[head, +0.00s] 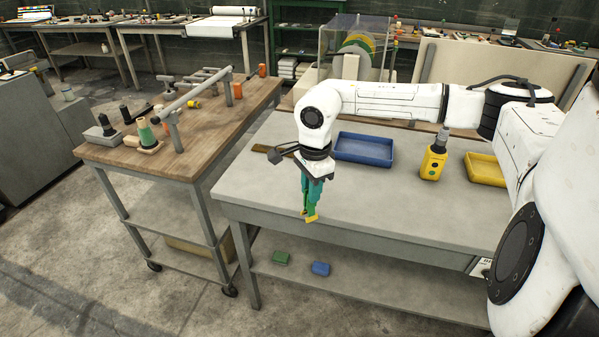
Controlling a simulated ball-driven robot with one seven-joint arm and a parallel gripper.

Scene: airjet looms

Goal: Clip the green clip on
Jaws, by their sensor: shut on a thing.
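My gripper (312,205) hangs pointing down near the front left edge of the grey table (390,208). It is shut on a small green piece, which appears to be the green clip (306,203). Teal fingers cover much of the piece. A yellow part (311,218) shows at the lower tip; I cannot tell whether it belongs to the clip or to the fingers. The view does not show clearly whether the tip touches the table edge.
A blue tray (364,137), a yellow-and-grey device (433,163) and a yellow tray (484,157) stand on the table. Green (280,258) and blue (320,268) blocks lie on the lower shelf. A wooden cart (205,140) at left holds a raised metal bar (196,93) and spools.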

